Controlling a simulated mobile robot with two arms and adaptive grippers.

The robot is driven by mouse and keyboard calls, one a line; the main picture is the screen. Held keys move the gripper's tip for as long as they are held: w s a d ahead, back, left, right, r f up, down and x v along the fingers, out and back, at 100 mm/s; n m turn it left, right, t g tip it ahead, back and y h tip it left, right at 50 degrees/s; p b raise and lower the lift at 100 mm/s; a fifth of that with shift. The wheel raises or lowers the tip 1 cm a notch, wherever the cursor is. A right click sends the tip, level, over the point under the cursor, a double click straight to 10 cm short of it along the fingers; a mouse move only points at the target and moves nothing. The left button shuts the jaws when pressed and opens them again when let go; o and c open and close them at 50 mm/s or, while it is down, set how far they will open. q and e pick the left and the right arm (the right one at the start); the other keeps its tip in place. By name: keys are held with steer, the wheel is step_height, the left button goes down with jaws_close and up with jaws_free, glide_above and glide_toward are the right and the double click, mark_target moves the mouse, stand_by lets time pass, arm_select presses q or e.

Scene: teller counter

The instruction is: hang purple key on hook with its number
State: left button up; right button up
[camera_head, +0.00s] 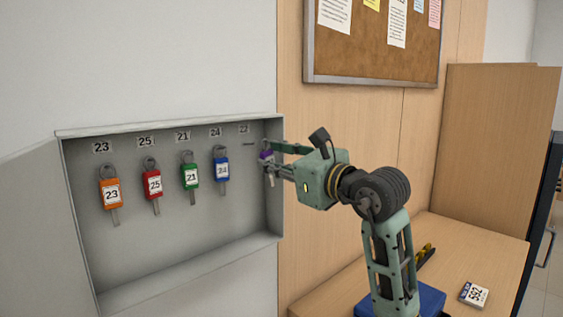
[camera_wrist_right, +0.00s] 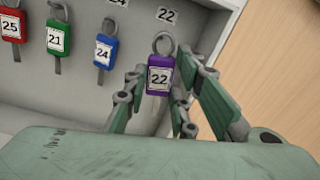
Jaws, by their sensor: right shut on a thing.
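The purple key (camera_head: 266,155) is held upright at the right edge of the open key cabinet. In the right wrist view the purple key (camera_wrist_right: 160,76) shows the number 22 and a grey ring at its top. My right gripper (camera_head: 274,163) is shut on the purple key; its fingers (camera_wrist_right: 158,92) sit at both sides of the tag. The label 22 (camera_head: 243,129) is at the right end of the cabinet's row of numbers, with a small hook (camera_head: 249,143) below it and no key on it. My left gripper is not in view.
An orange key 23 (camera_head: 111,193), red key 25 (camera_head: 153,184), green key 21 (camera_head: 190,176) and blue key 24 (camera_head: 222,169) hang under their labels. The cabinet's right wall (camera_head: 275,205) is close to my gripper.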

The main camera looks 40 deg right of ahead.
steer(key=shift+w+a+f+p, duration=0.1)
steer(key=shift+w+f, duration=0.1)
steer(key=shift+w, duration=0.75)
steer(key=shift+w+a+f+p, duration=0.1)
steer(key=shift+w+f, duration=0.05)
steer(key=shift+w, duration=0.85)
steer(key=shift+w+a+f+p, duration=0.1)
steer(key=shift+w+f, duration=0.1)
steer(key=shift+w, duration=0.75)
steer(key=o, duration=1.1)
steer(key=shift+c, duration=0.2)
